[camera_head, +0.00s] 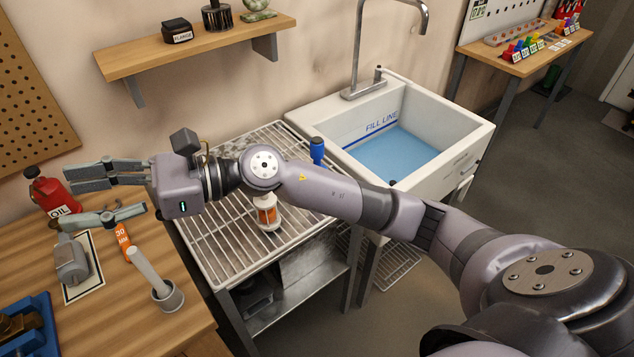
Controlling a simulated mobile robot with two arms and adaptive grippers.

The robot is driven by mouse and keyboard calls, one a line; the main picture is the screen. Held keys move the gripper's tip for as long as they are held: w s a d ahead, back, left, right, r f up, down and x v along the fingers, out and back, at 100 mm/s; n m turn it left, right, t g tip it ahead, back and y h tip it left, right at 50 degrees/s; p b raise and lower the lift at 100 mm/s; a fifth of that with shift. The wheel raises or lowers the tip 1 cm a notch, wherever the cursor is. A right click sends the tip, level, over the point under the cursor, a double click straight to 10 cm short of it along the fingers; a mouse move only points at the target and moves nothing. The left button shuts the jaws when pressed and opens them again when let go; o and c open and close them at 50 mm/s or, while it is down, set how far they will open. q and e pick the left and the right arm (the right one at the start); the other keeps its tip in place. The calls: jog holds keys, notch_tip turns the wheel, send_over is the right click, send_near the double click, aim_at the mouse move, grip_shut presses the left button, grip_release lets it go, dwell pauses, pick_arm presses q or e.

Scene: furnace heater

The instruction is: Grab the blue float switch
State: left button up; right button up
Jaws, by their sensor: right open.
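A small blue upright object that looks like the blue float switch (317,149) stands at the right side of the metal rack (222,262), close to the sink's left wall. Its lower part is partly hidden behind my right arm. My right gripper (68,201) is open and empty. It is far to the left of the blue object, over the wooden workbench near the red oil bottle, with its fingers pointing left. My right arm stretches across the picture over the rack. My left gripper is not in view.
A white sink (470,140) with blue water and a tall faucet (362,85) stands right of the rack. An orange and white jar (267,213) sits on the rack. A red oil bottle (48,193), a grey mortar (168,297) and a wall shelf (190,50) are nearby.

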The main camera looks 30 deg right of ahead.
notch_tip(320, 180, down, 4)
jog(key=n+g+h, duration=0.2)
jog(key=n+h, duration=0.1)
jog(key=n, duration=0.2)
jog(key=n+t+h, duration=0.1)
jog(key=n+h, duration=0.4)
jog(key=h, duration=1.5)
send_near(317, 140)
jog(key=p+x, duration=0.2)
jog(key=x, duration=0.1)
jog(key=p+x, duration=0.1)
jog(key=p, duration=0.1)
jog(key=shift+w+d+f, duration=0.2)
jog(key=shift+d+f, duration=0.05)
jog(key=shift+d, duration=0.1)
jog(key=shift+w+f+t, duration=0.1)
jog(key=shift+f+t, duration=0.2)
jog(key=shift+f, duration=0.2)
jog(key=shift+d+f+p, duration=0.15)
jog(key=shift+f+p, duration=0.15)
jog(key=shift+p, duration=0.25)
jog(key=p+x, duration=0.2)
jog(key=x, duration=0.1)
jog(key=shift+f, duration=0.3)
jog(key=shift+w+d+f, duration=0.1)
jog(key=shift+f, duration=0.45)
grip_shut()
